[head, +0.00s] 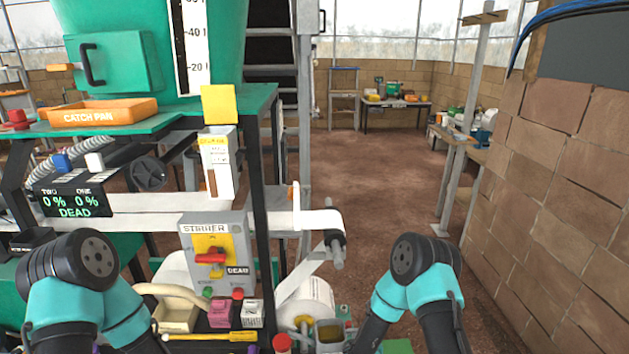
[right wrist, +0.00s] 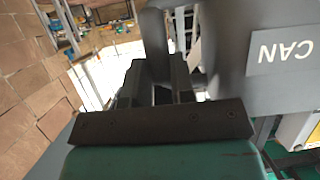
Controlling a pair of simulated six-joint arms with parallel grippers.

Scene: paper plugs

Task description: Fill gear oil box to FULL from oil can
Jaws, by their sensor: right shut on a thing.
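The oil can (right wrist: 232,75) is a grey body filling the upper right of the right wrist view. No box in view reads as the gear oil box; a small open-topped box (head: 329,333) at the bottom edge carries no readable label.
An orange catch pan (head: 104,112) sits on the green bench. A brick wall (head: 560,170) bounds the right; open floor (head: 380,170) lies ahead.

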